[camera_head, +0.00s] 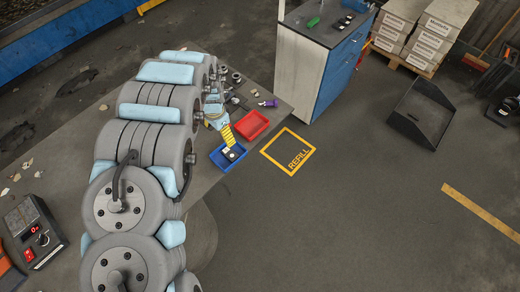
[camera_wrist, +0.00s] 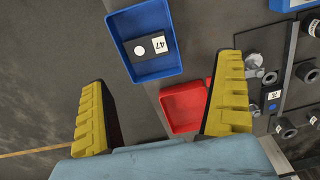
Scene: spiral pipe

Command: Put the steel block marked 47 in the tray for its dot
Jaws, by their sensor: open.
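The dark steel block marked 47 (camera_wrist: 150,48) lies inside the blue tray (camera_wrist: 161,73), with its label and a white or very pale dot facing up. In the head view the block (camera_head: 231,154) also shows in the blue tray (camera_head: 241,157). The red tray (camera_wrist: 184,116) stands beside the blue one and looks empty in the head view (camera_head: 264,122). My gripper (camera_wrist: 164,70) is open, with nothing between its yellow fingers. In the head view one yellow finger (camera_head: 227,135) shows close to the blue tray, apart from the block as far as I can see.
Another dark block with a blue dot (camera_wrist: 271,106) lies among black cylindrical parts past the red tray. A purple item (camera_head: 269,103) is on the bench near the blue cabinet (camera_head: 342,72). A yellow REFILL square (camera_head: 290,152) marks the floor beyond the bench edge.

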